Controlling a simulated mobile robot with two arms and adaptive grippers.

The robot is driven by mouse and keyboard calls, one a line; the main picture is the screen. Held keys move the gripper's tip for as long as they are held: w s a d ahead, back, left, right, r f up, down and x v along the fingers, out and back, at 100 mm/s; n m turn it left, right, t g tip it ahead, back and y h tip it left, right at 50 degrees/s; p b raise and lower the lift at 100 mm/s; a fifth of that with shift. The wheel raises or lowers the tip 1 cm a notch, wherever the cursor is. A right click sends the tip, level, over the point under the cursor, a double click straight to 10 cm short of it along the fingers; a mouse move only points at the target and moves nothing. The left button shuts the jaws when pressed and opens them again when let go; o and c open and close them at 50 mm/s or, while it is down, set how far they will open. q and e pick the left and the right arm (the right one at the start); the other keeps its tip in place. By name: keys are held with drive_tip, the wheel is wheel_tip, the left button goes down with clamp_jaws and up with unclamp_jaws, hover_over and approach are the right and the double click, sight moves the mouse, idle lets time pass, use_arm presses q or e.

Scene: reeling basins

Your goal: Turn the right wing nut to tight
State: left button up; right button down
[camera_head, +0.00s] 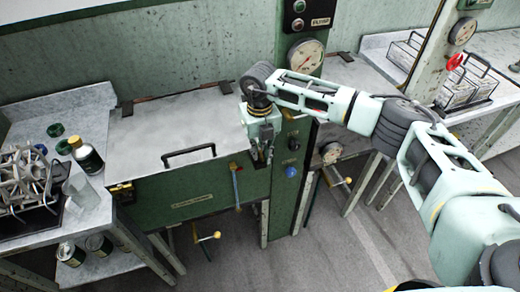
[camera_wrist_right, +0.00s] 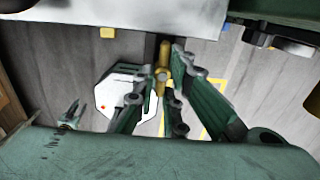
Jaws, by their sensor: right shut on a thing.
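The basin (camera_head: 200,190) is a green box with a grey lid (camera_head: 170,125) that lies flat and closed, with a black handle. My right gripper (camera_head: 262,158) points down at the basin's front right corner. In the right wrist view, my right gripper (camera_wrist_right: 161,76) is shut on the brass right wing nut (camera_wrist_right: 163,62), which shows between its fingers. The gripper hides this wing nut in the head view. The left wing nut (camera_head: 121,190) is a small brass piece at the front left corner. My left gripper is not in view.
A green column with a gauge (camera_head: 306,56) stands just right of the gripper. A lever (camera_head: 236,186) hangs on the basin's front. A side table (camera_head: 95,110) at the left holds a bottle (camera_head: 86,155) and a metal rack (camera_head: 25,180). Open floor lies in front.

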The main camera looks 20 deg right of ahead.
drive_tip(key=shift+d+m, duration=0.1)
drive_tip(key=shift+m, duration=0.2)
drive_tip(key=m+b, duration=0.2)
drive_tip(key=m, duration=0.1)
drive_tip(key=shift+w+m, duration=0.15)
drive_tip(key=shift+m, duration=0.15)
drive_tip(key=m, duration=0.1)
drive_tip(key=m+b, duration=0.1)
drive_tip(key=m, duration=0.2)
drive_tip(key=shift+w+a+b, duration=0.1)
drive_tip(key=shift+a+b, duration=0.15)
drive_tip(key=shift+b, duration=0.1)
drive_tip(key=m+b, duration=0.1)
drive_tip(key=m, duration=0.4)
drive_tip(key=shift+w+a, duration=0.1)
drive_tip(key=shift+w+m+b, duration=0.15)
drive_tip(key=shift+m+b, duration=0.2)
drive_tip(key=shift+m, duration=1.95)
drive_tip(key=c, duration=1.9)
unclamp_jaws()
drive_tip(key=shift+o, duration=0.2)
drive_tip(key=shift+a, duration=0.1)
